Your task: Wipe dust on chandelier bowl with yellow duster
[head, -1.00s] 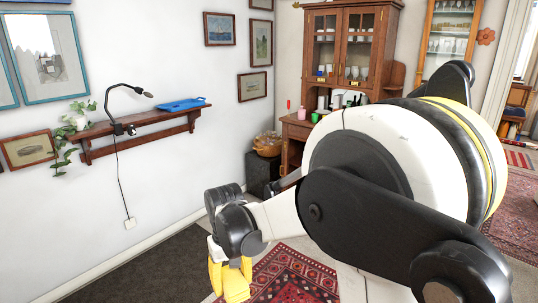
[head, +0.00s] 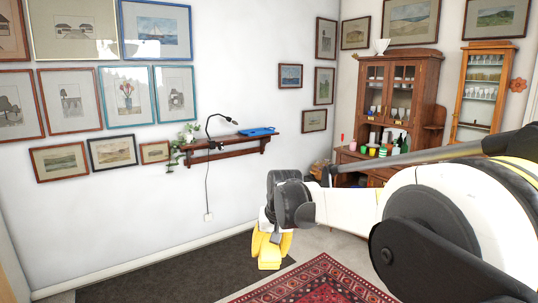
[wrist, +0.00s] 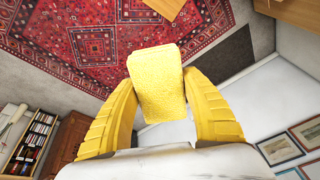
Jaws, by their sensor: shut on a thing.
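My gripper (head: 272,245) is low in the middle of the head view, with its yellow fingers pointing down. In the wrist view my gripper (wrist: 160,105) is shut on the yellow duster (wrist: 157,84), a fuzzy yellow block held between the two fingers. In the head view the duster (head: 269,262) shows at the fingertips, above the floor and touching nothing else that I can see. No chandelier bowl and no dust show in either view.
A wooden wall shelf (head: 232,147) holds a blue tray, a black lamp and a plant. A wooden cabinet (head: 390,100) with cups and bottles stands in the corner. A red patterned rug (head: 318,283) and a dark mat (head: 175,272) lie on the open floor. Framed pictures cover the wall.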

